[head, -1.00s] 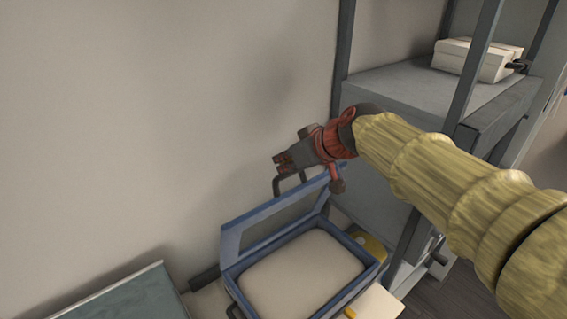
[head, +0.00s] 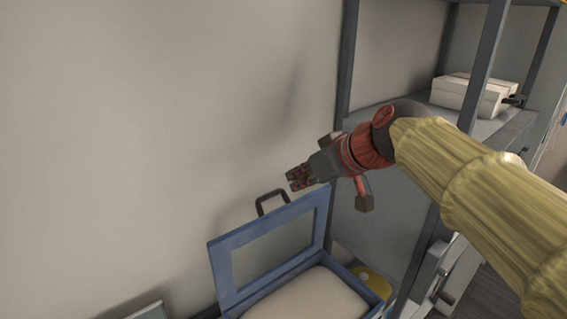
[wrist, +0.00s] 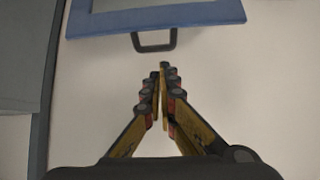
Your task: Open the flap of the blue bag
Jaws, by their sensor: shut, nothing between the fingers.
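The blue bag (head: 342,270) is at the bottom of the head view, with a pale surface inside its blue rim. Its flap, a blue frame (head: 222,272) with a dark handle (head: 271,196) on its top edge, stands raised and tilted toward the wall. In the wrist view the flap's blue edge (wrist: 200,15) and the handle (wrist: 154,46) show at the top. My gripper (head: 291,179) is shut and empty. It is to the right of the handle and a little above it in the head view, with a gap to the handle in the wrist view (wrist: 161,72).
A grey shelf rack (head: 349,110) stands to the right, with a white box (head: 472,96) on it. A yellow item (head: 372,281) lies beside the bag. The wall behind is bare.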

